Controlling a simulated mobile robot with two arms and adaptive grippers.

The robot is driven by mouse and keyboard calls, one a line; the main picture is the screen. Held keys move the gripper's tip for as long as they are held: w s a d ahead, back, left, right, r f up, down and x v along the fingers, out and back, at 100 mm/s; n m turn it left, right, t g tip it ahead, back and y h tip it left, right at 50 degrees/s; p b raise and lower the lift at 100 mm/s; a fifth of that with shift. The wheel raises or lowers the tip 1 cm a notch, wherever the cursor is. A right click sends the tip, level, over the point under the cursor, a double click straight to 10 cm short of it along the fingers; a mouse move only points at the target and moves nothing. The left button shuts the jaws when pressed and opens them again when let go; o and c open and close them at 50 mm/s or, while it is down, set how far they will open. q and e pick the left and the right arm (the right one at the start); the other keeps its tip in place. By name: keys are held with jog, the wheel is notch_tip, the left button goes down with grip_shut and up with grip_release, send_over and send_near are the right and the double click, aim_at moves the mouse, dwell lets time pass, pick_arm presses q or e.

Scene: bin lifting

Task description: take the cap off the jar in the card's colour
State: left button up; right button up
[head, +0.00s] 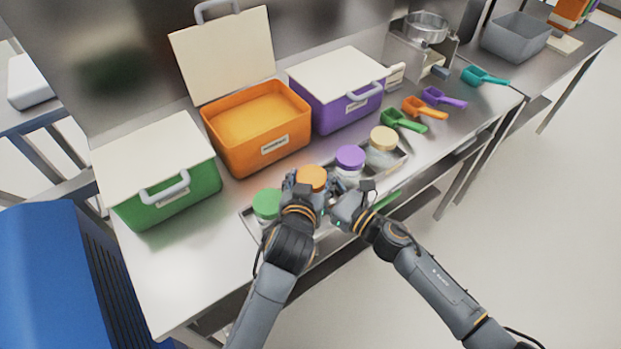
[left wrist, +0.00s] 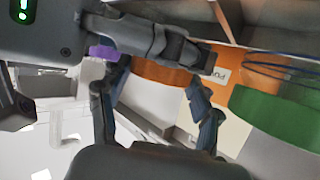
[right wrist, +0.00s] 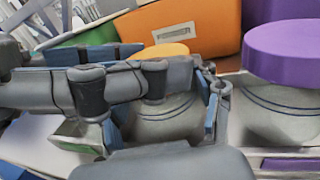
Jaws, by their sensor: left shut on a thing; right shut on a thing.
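A metal tray (head: 250,226) holds a row of clear jars with green (head: 267,203), orange (head: 312,177), purple (head: 350,157) and cream (head: 383,137) caps. My left gripper (head: 308,184) is shut on the orange cap, which also shows in the left wrist view (left wrist: 160,72). My right gripper (head: 338,200) is shut on the glass body of the orange-capped jar (right wrist: 165,118), below the cap. I cannot tell whether the cap is still seated. A green strip (head: 386,200) shows at the table's front edge; I cannot tell whether it is the card.
Behind the tray stand a closed green bin (head: 165,195), an open orange bin (head: 257,152) and a closed purple bin (head: 345,110). Several coloured scoops (head: 425,108) lie at the right. The metal table (head: 180,285) is bare at the front left.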

pick_arm(q)
jog(key=shift+r, duration=0.25)
jog(key=shift+r, duration=0.9)
